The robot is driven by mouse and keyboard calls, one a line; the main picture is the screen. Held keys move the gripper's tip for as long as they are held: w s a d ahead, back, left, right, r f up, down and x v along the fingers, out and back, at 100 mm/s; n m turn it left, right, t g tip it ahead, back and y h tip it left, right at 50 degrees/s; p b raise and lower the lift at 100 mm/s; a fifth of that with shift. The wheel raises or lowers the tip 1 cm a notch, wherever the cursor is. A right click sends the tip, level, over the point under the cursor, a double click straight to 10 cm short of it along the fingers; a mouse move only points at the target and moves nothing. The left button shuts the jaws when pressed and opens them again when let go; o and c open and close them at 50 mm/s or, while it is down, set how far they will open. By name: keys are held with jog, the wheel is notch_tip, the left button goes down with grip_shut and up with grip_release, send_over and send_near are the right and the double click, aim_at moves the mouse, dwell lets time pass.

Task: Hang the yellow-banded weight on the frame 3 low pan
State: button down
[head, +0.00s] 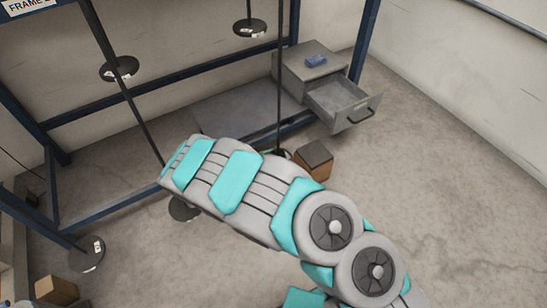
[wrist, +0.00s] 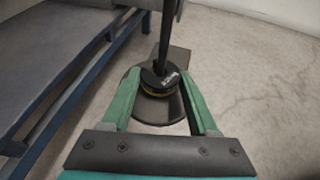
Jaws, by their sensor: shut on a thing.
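In the wrist view, my gripper (wrist: 160,76) has its two green fingers on either side of a black weight with a yellow band (wrist: 154,80) and is shut on it. The weight is by the lower end of a dark hanging rod (wrist: 168,35). A dark round pan (wrist: 155,112) shows just under the weight; I cannot tell whether the weight rests on it. In the head view my arm hides the gripper and the weight. A long rod (head: 281,90) runs down behind my arm there. The sign (head: 28,7) reads "FRAME", its number cut off.
Other round pans hang in the head view: upper middle (head: 250,28), upper left (head: 119,69), beside my arm (head: 184,209) and lower left (head: 86,253). A grey cabinet (head: 300,68) has its drawer (head: 343,101) open. A brown box (head: 313,160) is near my arm. Floor at right is clear.

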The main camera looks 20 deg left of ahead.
jog(key=shift+f, duration=0.4)
dwell(0.4)
jog(key=shift+c, duration=0.4)
grip_release()
jog(key=p+v, duration=0.4)
jog(key=v, duration=0.3)
dwell(0.9)
dwell(0.5)
